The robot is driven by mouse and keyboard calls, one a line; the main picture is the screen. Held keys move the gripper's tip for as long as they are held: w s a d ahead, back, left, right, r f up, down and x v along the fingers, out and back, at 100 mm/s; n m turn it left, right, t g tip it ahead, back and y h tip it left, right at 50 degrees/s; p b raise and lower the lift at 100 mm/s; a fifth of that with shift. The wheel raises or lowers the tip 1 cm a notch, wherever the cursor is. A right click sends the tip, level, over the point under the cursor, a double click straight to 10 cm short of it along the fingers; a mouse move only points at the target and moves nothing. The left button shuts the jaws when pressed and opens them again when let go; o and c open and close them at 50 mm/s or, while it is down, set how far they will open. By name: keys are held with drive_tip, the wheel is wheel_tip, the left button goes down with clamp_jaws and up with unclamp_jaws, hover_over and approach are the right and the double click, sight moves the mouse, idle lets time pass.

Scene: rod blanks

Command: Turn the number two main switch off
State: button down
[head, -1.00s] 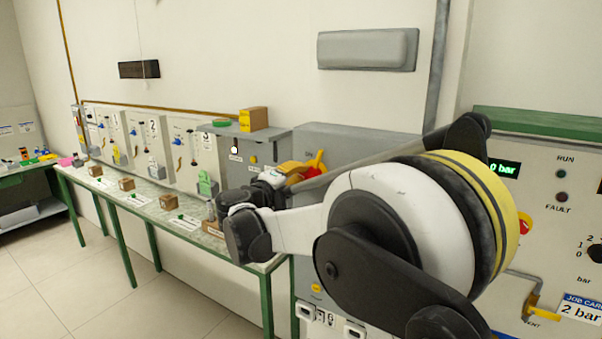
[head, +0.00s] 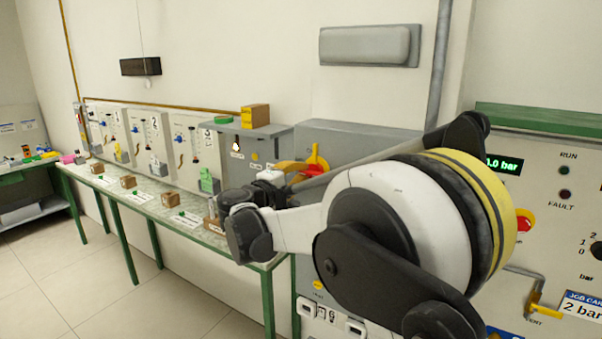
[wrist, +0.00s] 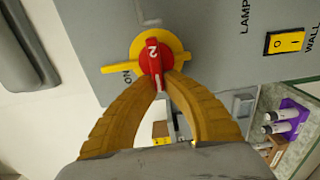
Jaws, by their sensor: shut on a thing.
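The number two main switch is a red handle marked 2 (wrist: 152,55) on a yellow disc (wrist: 137,47), set in a grey panel. In the wrist view, the panel lettering is turned sideways. A yellow bar crosses behind the handle, with the word ON near its left end. The handle runs down the picture, across that bar, not towards ON. My gripper (wrist: 160,82) has its two orange fingers closed on the handle's lower end. In the head view, the red handle (head: 312,152) and my gripper (head: 303,168) show small beyond my arm, which hides part of the panel.
A yellow rocker switch (wrist: 289,42) sits beside the main switch, near the words LAMP and WALL. A green-legged bench (head: 140,205) with small boxes runs along the wall to the left. A control panel (head: 545,190) stands at the right. The floor at the left is clear.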

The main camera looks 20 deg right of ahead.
drive_tip(key=c, duration=1.5)
unclamp_jaws()
drive_tip(key=shift+d, duration=0.1)
drive_tip(key=v, duration=1.2)
drive_tip(key=shift+d+f, duration=0.1)
